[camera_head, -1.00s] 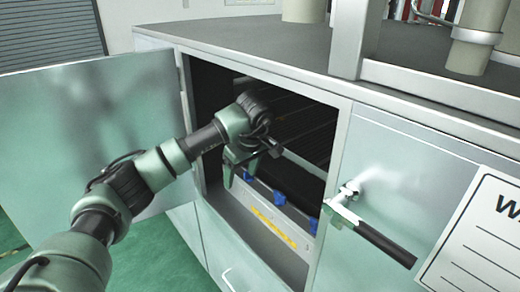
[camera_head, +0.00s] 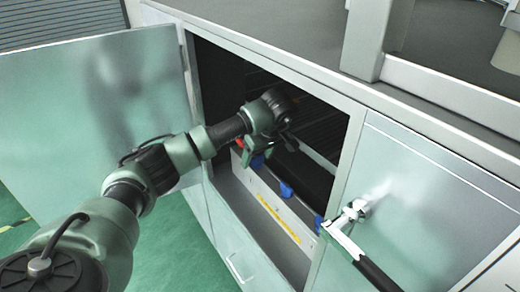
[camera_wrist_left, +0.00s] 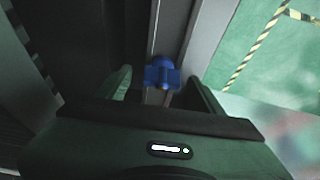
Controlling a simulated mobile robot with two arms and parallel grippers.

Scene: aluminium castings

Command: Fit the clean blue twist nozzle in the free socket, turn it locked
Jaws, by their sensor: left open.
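A red piece (camera_head: 239,143) is at the rail's far left end. My left gripper (camera_head: 256,152) is inside the opening by the left blue nozzle. In the left wrist view, my left gripper (camera_wrist_left: 163,88) is open, with a blue winged nozzle (camera_wrist_left: 162,73) showing between and beyond its fingers. I cannot tell which nozzle is clean, nor make out a free socket.
An open door (camera_head: 95,110) stands left of the opening. The worktop (camera_head: 290,35) is above. The cabinet interior behind the rail is dark.

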